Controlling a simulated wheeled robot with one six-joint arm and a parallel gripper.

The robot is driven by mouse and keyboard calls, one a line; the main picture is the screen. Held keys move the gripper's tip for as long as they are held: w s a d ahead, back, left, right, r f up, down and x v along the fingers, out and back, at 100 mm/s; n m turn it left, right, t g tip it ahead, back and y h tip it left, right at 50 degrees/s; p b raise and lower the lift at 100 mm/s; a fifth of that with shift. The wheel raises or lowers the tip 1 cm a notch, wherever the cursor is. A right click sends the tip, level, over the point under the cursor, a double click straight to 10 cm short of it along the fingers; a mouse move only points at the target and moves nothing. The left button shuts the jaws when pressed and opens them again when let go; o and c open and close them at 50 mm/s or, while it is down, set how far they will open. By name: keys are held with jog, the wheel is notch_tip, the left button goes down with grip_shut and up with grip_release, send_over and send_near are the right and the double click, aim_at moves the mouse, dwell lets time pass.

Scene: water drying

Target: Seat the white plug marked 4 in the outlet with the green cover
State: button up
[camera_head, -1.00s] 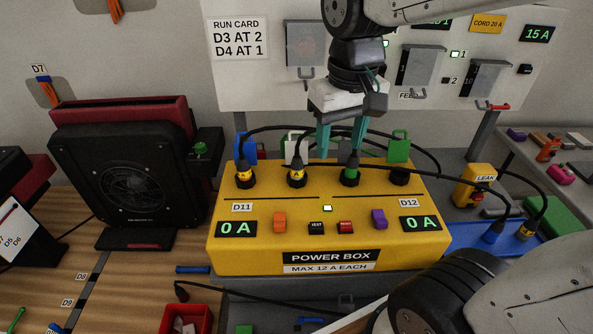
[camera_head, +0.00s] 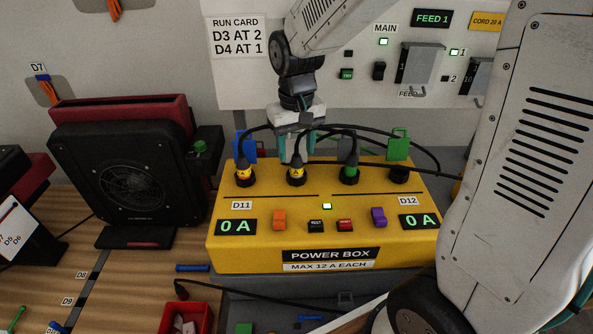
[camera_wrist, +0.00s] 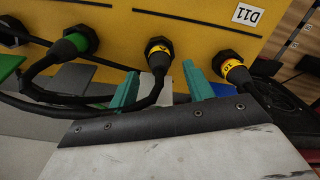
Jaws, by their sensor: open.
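The outlet with the green cover (camera_head: 398,145) is the rightmost on the yellow power box (camera_head: 330,250); its dark socket (camera_head: 399,174) looks empty and the cover stands up behind it. The green cover also shows at the left of the wrist view (camera_wrist: 9,66). I cannot pick out a white plug marked 4. My gripper (camera_head: 294,150) is open behind the second outlet from the left, which holds a black plug with a yellow band (camera_head: 296,172). In the wrist view, my fingers (camera_wrist: 161,88) stand apart on either side of that plug's cable, with nothing seen gripped.
A yellow-banded plug (camera_head: 244,173) fills the leftmost outlet and a green-banded plug (camera_head: 349,174) the third. Black cables arch behind and across the box. A black fan unit (camera_head: 130,185) stands left; a red bin (camera_head: 186,320) sits in front. My arm hides the right side.

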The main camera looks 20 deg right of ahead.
aim_at(297, 155)
jog(key=shift+f, duration=1.6)
jog(key=c, duration=1.1)
jog(key=shift+r, duration=0.2)
